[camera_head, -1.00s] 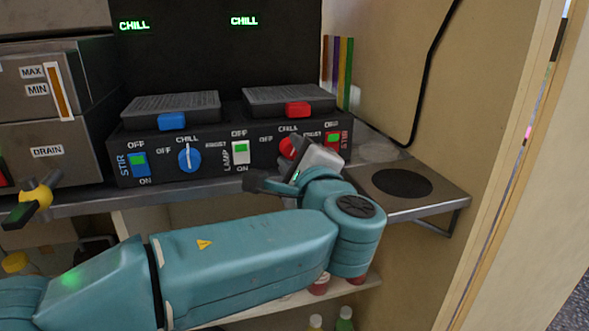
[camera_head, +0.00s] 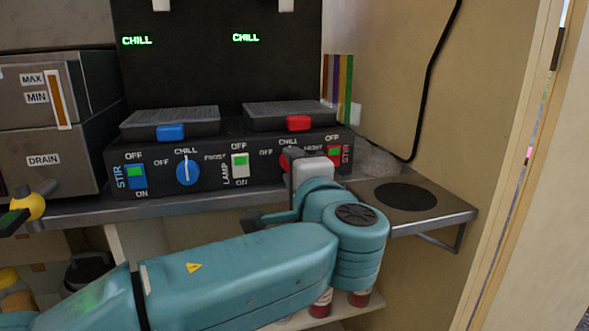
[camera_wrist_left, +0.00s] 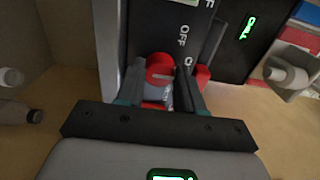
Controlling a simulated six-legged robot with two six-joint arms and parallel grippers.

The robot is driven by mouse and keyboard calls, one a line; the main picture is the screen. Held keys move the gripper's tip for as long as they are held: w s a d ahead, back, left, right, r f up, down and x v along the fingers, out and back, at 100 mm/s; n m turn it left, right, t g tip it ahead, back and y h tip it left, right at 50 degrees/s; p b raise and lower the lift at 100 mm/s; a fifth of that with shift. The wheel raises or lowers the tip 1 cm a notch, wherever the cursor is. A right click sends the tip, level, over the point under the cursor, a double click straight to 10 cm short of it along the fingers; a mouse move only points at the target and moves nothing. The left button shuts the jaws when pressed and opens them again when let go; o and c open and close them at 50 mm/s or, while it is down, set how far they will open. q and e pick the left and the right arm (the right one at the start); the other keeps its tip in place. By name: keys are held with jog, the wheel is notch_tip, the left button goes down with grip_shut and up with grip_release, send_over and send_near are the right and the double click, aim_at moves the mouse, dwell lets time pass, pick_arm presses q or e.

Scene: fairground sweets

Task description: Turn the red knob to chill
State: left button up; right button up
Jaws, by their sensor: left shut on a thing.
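The red knob (camera_head: 285,161) is on the right half of the black control panel (camera_head: 210,183), under labels reading OFF, CHILL and one partly covered. My left gripper (camera_head: 297,163) is in front of it and hides most of it. In the left wrist view the red knob (camera_wrist_left: 160,70) lies between the two dark fingers of my left gripper (camera_wrist_left: 166,82), which are shut on it. I cannot tell exactly where its pointer stands. The green display (camera_head: 245,38) above the right half reads CHILL. My right gripper is not in view.
The blue knob (camera_head: 187,172) points up at CHILL. A white lamp switch (camera_head: 240,165) and a red stir switch (camera_head: 334,155) flank the red knob closely. A metal shelf (camera_head: 440,213) with a dark round disc extends to the right; the wall stands beyond it.

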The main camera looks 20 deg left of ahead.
pick_arm(q)
jog(key=o, duration=1)
jog(key=shift+s, duration=0.1)
